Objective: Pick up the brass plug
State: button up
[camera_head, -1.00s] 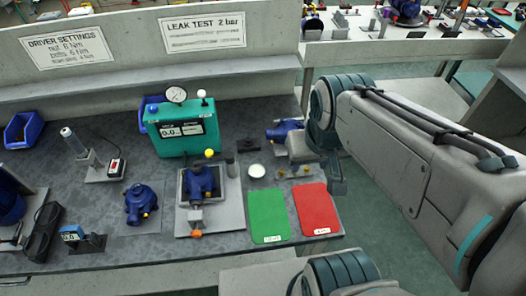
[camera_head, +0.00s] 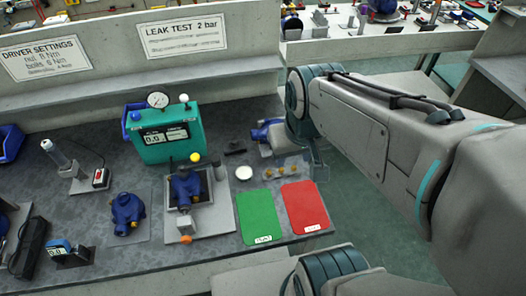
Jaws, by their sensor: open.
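Several small brass pieces (camera_head: 281,171) sit in a row on a small light holder at the right end of the bench, just behind the red mat. They are too small to tell which is the brass plug. My gripper (camera_head: 319,169) is at the bench's right edge, to the right of the brass pieces and apart from them in the picture. It is open, with nothing seen in it. My arm hides part of it and of the bench behind.
A green mat (camera_head: 260,217) and a red mat (camera_head: 305,207) lie in front. A white round dish (camera_head: 244,173) is left of the pieces, a blue pump part (camera_head: 262,133) behind. The teal leak tester (camera_head: 165,143) and a clamped pump (camera_head: 185,188) stand further left.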

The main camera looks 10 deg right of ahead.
jog(key=w+f+n+g+b, duration=0.1)
jog(key=w+f+g+b, duration=0.1)
jog(key=w+f, duration=0.7)
jog(key=n+b, duration=0.1)
jog(key=n, duration=0.1)
send_over(268, 171)
notch_tip(268, 171, down, 9)
jog(key=shift+g, duration=0.4)
jog(key=f, duration=0.8)
jog(key=shift+s+d+f, duration=0.1)
jog(key=shift+s+f, duration=0.15)
jog(key=shift+f, duration=0.15)
jog(key=shift+w+f+p, duration=0.15)
jog(key=shift+f+p, duration=0.05)
jog(key=shift+f, duration=1.1)
jog(key=shift+w+f+p, duration=0.1)
jog(key=shift+f+p, duration=0.1)
jog(key=shift+f, duration=1.05)
grip_shut()
